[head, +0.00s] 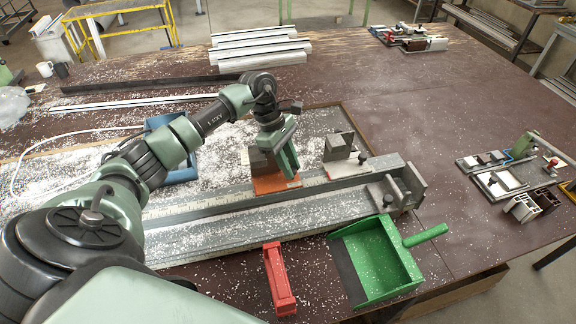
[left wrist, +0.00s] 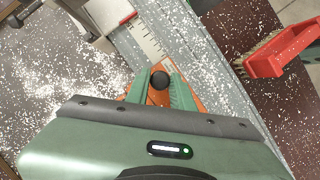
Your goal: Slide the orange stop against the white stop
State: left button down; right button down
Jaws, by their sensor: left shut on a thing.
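The orange stop (head: 272,184) sits on the steel profile rail, a grey block standing on its orange base. My left gripper (head: 286,160) is down at this stop and shut on it. In the left wrist view the green fingers (left wrist: 160,88) are around a black knob (left wrist: 159,80), with orange base (left wrist: 203,102) showing beside them. The white stop (head: 346,167), a grey block on a white base, is farther right on the rail. A gap shows between the two bases. My right gripper is in neither view.
A graduated scale (head: 190,206) runs along the rail. A clamp (head: 398,188) stands at the rail's right end. A red brush (head: 279,280) and a green dustpan (head: 375,262) lie in front. White chips cover much of the bench.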

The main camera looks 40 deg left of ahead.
pick_arm(q)
jog(key=w+d+b, duration=0.2)
jog(key=w, duration=0.1)
jog(key=w+d+b, duration=0.2)
jog(key=w+d, duration=0.1)
jog(key=shift+b, duration=0.35)
jog(key=shift+w+d, duration=0.1)
jog(key=shift+d, duration=0.05)
jog(key=shift+r, duration=0.1)
jog(key=c, duration=1.2)
grip_release()
jog(key=shift+c, duration=0.2)
